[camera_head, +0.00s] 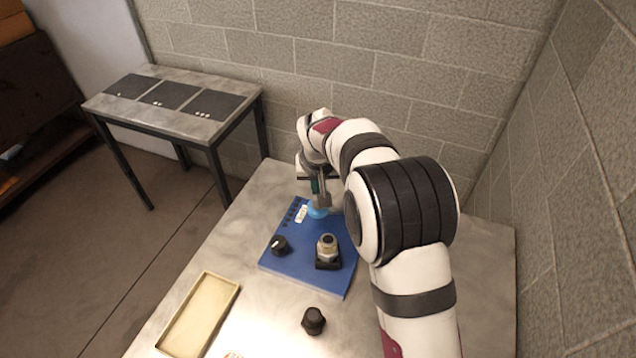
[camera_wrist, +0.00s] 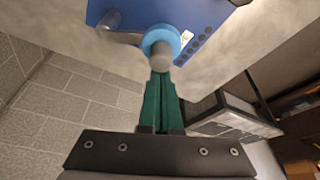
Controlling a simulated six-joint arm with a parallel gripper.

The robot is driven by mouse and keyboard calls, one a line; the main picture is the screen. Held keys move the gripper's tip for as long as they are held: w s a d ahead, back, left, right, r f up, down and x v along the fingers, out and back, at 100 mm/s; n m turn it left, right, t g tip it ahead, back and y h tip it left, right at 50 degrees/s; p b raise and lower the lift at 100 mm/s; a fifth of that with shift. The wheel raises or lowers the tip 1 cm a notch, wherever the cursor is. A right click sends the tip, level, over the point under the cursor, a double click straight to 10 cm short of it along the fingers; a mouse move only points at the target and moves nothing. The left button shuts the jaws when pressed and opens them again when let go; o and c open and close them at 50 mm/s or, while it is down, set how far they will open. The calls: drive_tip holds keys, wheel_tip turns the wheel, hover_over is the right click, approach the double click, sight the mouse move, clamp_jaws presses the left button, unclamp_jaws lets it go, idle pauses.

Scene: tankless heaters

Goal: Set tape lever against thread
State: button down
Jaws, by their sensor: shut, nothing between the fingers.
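A blue board (camera_head: 300,268) lies on the table and carries a light blue ring (camera_head: 317,212) near its far edge. The ring shows close up in the wrist view (camera_wrist: 171,35), around a grey round-ended post (camera_wrist: 161,60). A grey bar (camera_wrist: 122,37) reaches left from the ring; I take it as the lever. My gripper (camera_head: 315,188) points down at the ring. Its green fingers (camera_wrist: 160,78) are shut and empty, with tips at the post; I cannot tell if they touch. A fitting (camera_head: 327,246), apparently threaded, stands in a black holder on the board's near part.
A black knob (camera_head: 279,245) sits on the board's left side. A black cap (camera_head: 313,320) and a shallow tan tray (camera_head: 203,312) are on the near table. A side table (camera_head: 190,125) with dark panels stands at left. Block walls are behind and at right.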

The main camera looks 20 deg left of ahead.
sight(319, 215)
drive_tip(key=s+n, duration=0.1)
drive_tip(key=s+d+n, duration=0.1)
drive_tip(key=n, duration=0.1)
drive_tip(key=s+n+y, duration=0.1)
drive_tip(key=shift+s+d+n+g, duration=0.1)
drive_tip(key=shift+d+n+g, duration=0.2)
drive_tip(key=shift+g, duration=0.1)
drive_tip(key=shift+s+d, duration=0.6)
drive_tip(key=shift+s, duration=0.05)
drive_tip(key=shift+s+d+f, duration=0.1)
drive_tip(key=shift+s, duration=0.05)
drive_tip(key=w+a, duration=0.1)
drive_tip(key=w+a+r, duration=0.1)
drive_tip(key=a, duration=0.1)
drive_tip(key=shift+w+a, duration=0.1)
drive_tip(key=shift+a, duration=0.15)
drive_tip(key=v, duration=0.9)
drive_tip(key=shift+w+d, duration=0.2)
drive_tip(key=shift+d, duration=0.2)
drive_tip(key=shift+r, duration=0.15)
